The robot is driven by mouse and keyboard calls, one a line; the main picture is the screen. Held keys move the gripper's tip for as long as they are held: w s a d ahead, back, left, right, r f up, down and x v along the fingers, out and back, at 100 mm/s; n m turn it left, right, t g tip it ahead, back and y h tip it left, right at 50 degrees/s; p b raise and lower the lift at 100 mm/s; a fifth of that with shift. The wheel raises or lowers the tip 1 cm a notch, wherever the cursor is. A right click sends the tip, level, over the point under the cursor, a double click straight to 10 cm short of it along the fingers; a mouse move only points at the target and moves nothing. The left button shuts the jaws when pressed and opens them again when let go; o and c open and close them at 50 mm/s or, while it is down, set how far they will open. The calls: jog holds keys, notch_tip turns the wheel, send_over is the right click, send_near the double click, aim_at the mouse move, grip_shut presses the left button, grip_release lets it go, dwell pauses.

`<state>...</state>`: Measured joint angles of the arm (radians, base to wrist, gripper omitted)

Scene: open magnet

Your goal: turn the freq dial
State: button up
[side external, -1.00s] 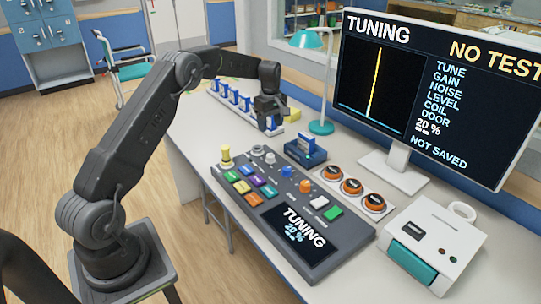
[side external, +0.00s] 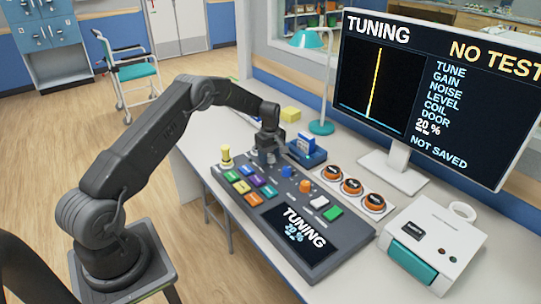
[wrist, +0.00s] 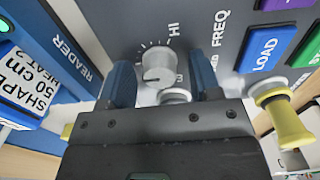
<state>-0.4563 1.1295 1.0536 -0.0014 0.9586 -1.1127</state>
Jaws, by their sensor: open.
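The freq dial (wrist: 158,66) is a pale grey round knob with tick marks around it, beside the printed words HI and FREQ on the dark console (side external: 338,250). In the wrist view it shows between the two blue fingers of my gripper (wrist: 162,80), with a gap on each side. The gripper is open. In the side view my gripper (side external: 268,157) points down over the console's far left part and hides the dial. I cannot tell how far the fingertips are above the panel.
A blue reader (side external: 306,152) with a card stands close beside my gripper. A yellow-topped lever (side external: 226,156) rises at the console's left. Orange round buttons (side external: 351,187) and a white box (side external: 435,245) lie further right.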

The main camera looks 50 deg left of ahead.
jog(key=shift+c, duration=0.4)
jog(key=c, duration=0.9)
jog(key=shift+o, duration=0.2)
jog(key=shift+m, duration=0.4)
jog(key=m, duration=0.4)
jog(key=shift+m, duration=0.3)
jog(key=m, duration=0.5)
jog(key=shift+m, duration=0.4)
jog(key=o, duration=0.9)
